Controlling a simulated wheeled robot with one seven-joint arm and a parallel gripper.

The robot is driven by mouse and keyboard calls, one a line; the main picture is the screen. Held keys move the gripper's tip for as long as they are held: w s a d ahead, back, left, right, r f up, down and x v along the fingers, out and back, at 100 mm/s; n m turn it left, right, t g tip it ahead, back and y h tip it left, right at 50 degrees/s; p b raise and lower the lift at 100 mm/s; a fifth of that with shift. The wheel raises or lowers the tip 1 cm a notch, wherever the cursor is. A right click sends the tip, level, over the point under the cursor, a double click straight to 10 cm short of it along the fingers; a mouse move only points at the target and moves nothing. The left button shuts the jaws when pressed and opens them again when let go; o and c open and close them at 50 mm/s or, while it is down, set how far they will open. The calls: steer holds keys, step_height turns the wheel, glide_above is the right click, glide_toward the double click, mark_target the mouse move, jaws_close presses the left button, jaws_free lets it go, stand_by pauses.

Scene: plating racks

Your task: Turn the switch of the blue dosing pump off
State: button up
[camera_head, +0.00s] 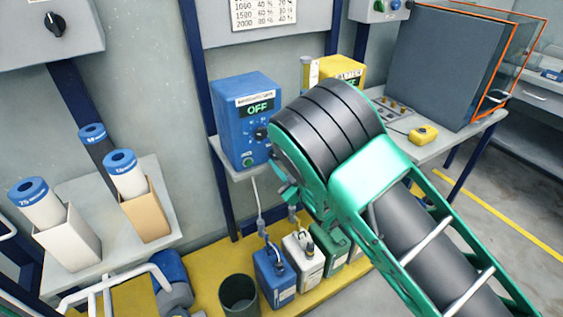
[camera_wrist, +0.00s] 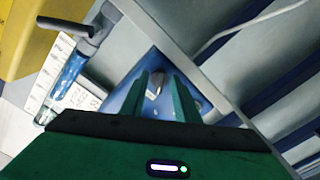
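The blue dosing pump (camera_head: 240,88) stands on a small shelf at the wall in the head view. Its display (camera_head: 261,109) reads OFF. Its dark switch knob (camera_head: 261,133) sits below the display, just left of my arm. My green gripper (camera_head: 284,182) is in front of the pump's lower right side, partly hidden by my wrist. In the wrist view, my two fingers (camera_wrist: 166,95) are apart, and the light-coloured knob (camera_wrist: 155,88) of the blue pump (camera_wrist: 128,92) shows between them. I cannot tell whether a finger touches it.
A yellow pump (camera_head: 348,70) stands to the right, partly behind my arm. Several canisters, one blue (camera_head: 274,278), stand on the yellow platform (camera_head: 213,270) below. A bench with a grey box (camera_head: 430,65) is at right. Blue-capped cylinders (camera_head: 122,170) stand at left.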

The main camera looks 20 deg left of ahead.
steer(key=v, duration=1)
steer(key=shift+s+d, duration=0.15)
steer(key=shift+d, duration=0.2)
